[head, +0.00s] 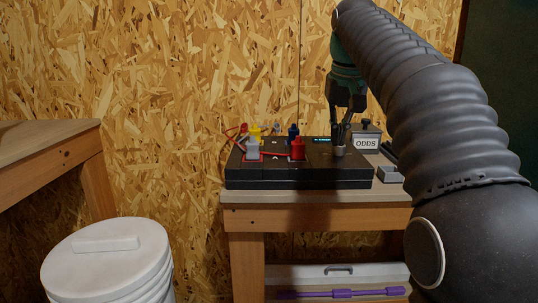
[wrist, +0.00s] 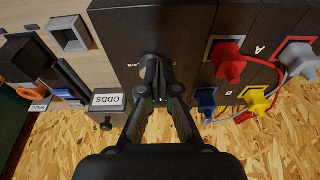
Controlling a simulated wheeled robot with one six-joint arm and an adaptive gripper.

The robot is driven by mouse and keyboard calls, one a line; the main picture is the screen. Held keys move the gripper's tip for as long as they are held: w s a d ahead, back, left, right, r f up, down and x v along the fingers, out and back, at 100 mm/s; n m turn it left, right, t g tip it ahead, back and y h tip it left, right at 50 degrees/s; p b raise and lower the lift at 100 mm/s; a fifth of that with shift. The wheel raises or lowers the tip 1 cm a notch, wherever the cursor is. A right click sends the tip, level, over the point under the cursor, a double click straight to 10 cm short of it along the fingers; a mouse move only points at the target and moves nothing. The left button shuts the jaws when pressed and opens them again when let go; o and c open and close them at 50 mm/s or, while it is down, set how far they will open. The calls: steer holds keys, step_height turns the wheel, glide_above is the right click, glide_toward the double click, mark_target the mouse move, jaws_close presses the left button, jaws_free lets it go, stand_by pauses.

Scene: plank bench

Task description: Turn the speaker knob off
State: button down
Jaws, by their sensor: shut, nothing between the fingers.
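The black speaker unit (head: 300,178) lies on the plank bench against the chipboard wall. A small grey knob (head: 339,151) stands at the right end of its top, and it also shows in the wrist view (wrist: 147,66), partly hidden behind my fingertips. My gripper (head: 341,134) points down over the knob. In the wrist view my gripper (wrist: 160,88) is shut and empty, its tips right at the knob. I cannot tell whether they touch it. The knob's pointer or marking is not readable.
On the unit's left half stand red (head: 297,148), grey (head: 252,150), yellow (head: 255,134) and blue (head: 293,133) plugs with cables. A white lidded bucket (head: 108,255) stands on the floor.

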steer(key=shift+s+b+x, duration=0.25)
steer(key=shift+b+x, duration=0.2)
steer(key=shift+x, duration=0.55)
steer(key=shift+d+p, duration=0.75)
steer(key=shift+p, duration=0.6)
steer(key=shift+d, duration=0.45)
stand_by(0.4)
steer(key=shift+s+d, duration=0.15)
steer(key=shift+s, duration=0.15)
steer(key=v, duration=0.3)
steer(key=w+v, duration=0.1)
steer(key=v, duration=0.1)
steer(key=shift+w+r, duration=0.1)
steer(key=shift+r, duration=0.45)
